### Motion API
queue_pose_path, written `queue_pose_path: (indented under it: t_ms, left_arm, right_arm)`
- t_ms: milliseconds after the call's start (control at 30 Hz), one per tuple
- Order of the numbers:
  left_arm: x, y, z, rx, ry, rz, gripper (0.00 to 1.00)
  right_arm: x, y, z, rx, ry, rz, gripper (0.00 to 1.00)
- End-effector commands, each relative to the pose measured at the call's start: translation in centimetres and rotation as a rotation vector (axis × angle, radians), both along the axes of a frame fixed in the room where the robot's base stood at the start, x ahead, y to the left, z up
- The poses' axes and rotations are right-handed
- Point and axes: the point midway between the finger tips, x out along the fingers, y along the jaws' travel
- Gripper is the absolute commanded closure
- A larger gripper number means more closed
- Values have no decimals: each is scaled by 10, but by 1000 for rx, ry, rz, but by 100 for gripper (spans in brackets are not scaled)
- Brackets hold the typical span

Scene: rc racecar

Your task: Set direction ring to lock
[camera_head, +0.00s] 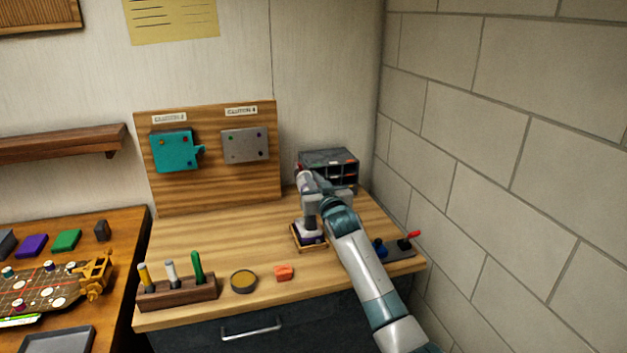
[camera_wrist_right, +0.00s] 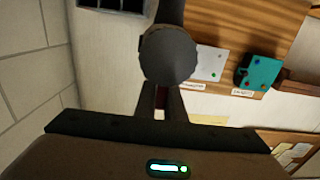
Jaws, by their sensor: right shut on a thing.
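My right arm reaches over the wooden workbench, with its right gripper (camera_head: 304,180) above a small stand (camera_head: 309,236) near the back right. The right wrist view shows the gripper's two fingers (camera_wrist_right: 162,100) shut on a dark rounded part (camera_wrist_right: 168,56) with a shaft beyond it. I cannot tell whether this part is the direction ring, and no lock marking or ring setting is readable. In the head view the arm and gripper hide most of the held thing. My left gripper is not in view.
A dark drawer box (camera_head: 330,160) stands close behind the gripper. A panel with a teal plate (camera_head: 176,150) and a grey plate (camera_head: 245,145) stands at the back. A pen block (camera_head: 178,292), round tin (camera_head: 243,281) and orange block (camera_head: 284,273) lie in front. A stone wall (camera_head: 500,150) bounds the right.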

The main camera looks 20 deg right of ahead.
Motion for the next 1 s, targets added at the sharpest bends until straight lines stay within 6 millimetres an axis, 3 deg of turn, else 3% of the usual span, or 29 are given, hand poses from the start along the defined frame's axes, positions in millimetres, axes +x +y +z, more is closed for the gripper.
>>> queue_pose_path:
  t_ms: [100, 133, 200, 667, 1000]
  left_arm:
    - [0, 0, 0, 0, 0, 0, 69]
    - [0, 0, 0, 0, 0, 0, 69]
    - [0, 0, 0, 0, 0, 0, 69]
    - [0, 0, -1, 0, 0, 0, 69]
    - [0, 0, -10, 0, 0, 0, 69]
  right_arm:
    - [0, 0, -1, 1, 2, 0, 100]
    - [0, 0, -1, 1, 2, 0, 86]
    - [0, 0, -1, 1, 2, 0, 72]
    - [-3, 0, -1, 2, 0, 0, 72]
    - [-31, -2, -3, 1, 0, 0, 72]
